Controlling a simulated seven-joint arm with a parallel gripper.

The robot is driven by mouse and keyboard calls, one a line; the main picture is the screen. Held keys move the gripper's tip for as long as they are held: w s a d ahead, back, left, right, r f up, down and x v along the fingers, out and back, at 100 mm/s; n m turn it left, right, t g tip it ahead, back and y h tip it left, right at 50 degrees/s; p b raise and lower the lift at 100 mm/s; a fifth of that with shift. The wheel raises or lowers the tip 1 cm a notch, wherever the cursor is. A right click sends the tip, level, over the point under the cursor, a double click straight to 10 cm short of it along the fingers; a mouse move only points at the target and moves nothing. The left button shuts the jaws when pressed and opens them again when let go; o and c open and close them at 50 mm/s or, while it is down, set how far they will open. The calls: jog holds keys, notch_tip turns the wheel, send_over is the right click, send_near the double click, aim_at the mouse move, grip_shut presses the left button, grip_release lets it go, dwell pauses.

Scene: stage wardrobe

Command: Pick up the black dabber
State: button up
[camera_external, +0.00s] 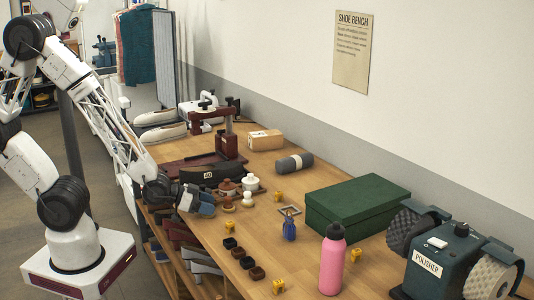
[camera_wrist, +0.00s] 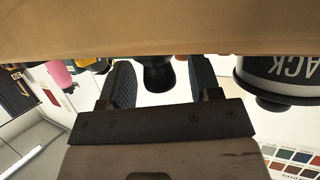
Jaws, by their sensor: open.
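My gripper (camera_external: 205,203) is low over the near left side of the bench, beside a group of small jars and knobbed pieces. In the wrist view my gripper (camera_wrist: 161,72) is open, with one dark finger on each side of a black rounded piece, which looks like the black dabber (camera_wrist: 158,76). It stands between the fingers, with a visible gap on at least the left side. Whether either finger touches it I cannot tell. In the external view I cannot make out the black dabber; my gripper may hide it.
A dark tin with upside-down lettering ending in "ACK" (camera_wrist: 285,76) is close to the right finger. Jars (camera_external: 228,188) and a white-knobbed piece (camera_external: 248,199) stand just right of my gripper. A pink bottle (camera_external: 333,262), green box (camera_external: 355,205) and polisher (camera_external: 437,262) are farther right.

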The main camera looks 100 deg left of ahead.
jog(key=c, duration=1)
jog(key=shift+r, duration=0.65)
jog(key=shift+s+d+r, duration=0.1)
jog(key=shift+s+r, duration=0.1)
jog(key=shift+r, duration=0.4)
jog(key=shift+s+d+r, duration=0.1)
jog(key=shift+s+r, duration=0.1)
jog(key=shift+r, duration=0.4)
jog(key=shift+s+d+r, duration=0.2)
jog(key=shift+s+d, duration=0.65)
jog(key=shift+s, duration=1.5)
jog(key=shift+s+d+r, duration=0.25)
jog(key=shift+s+d, duration=0.55)
jog(key=shift+s, duration=1.55)
jog(key=shift+s+d+r, duration=0.2)
jog(key=shift+s+d, duration=0.65)
jog(key=shift+s, duration=1.5)
jog(key=shift+s, duration=0.1)
